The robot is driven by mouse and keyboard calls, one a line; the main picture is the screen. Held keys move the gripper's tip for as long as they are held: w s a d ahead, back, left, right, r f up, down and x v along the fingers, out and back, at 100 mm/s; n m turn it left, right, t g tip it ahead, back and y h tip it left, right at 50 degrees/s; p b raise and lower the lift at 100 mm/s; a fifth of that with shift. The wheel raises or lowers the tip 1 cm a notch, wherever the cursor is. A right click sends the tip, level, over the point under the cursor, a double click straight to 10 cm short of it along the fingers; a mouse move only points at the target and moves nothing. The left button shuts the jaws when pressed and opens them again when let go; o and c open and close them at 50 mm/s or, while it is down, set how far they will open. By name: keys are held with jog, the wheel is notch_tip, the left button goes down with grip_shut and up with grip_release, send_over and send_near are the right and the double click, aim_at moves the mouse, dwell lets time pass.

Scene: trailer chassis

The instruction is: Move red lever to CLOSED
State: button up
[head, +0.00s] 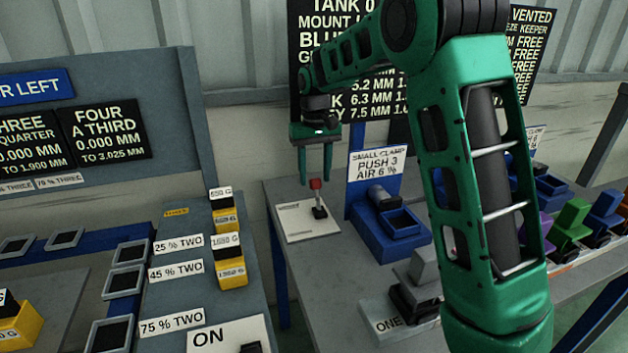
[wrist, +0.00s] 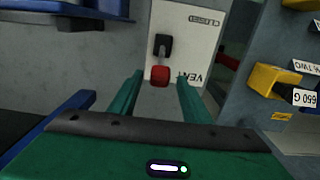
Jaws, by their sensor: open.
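The red lever (head: 316,184) has a red knob on a dark stem and stands on a white plate (head: 295,221) on the grey bench. In the wrist view the red knob (wrist: 160,76) sits between and just beyond my fingertips, with a black base (wrist: 162,43) behind it. The plate (wrist: 190,20) carries the word CLOSED near its far end and a partly hidden word starting "VEN" near my right finger. My gripper (head: 317,181) points down over the lever with its fingers apart, and it also shows in the wrist view (wrist: 158,82). Contact with the knob cannot be told.
A blue small-clamp unit (head: 385,235) with a sign stands right of the plate. Left, across a gap, a grey bench holds yellow weights (head: 228,272) and labels. My green arm hides part of the right bench, where colored blocks (head: 570,222) stand.

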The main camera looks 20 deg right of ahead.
aim_at(318, 199)
jog(key=shift+f, duration=0.95)
grip_shut()
jog(key=shift+s+r, duration=0.2)
jog(key=shift+s, duration=0.5)
jog(key=shift+s+r, duration=0.2)
jog(key=shift+s, duration=1.15)
grip_release()
jog(key=shift+d, duration=0.1)
jog(key=shift+w, duration=0.1)
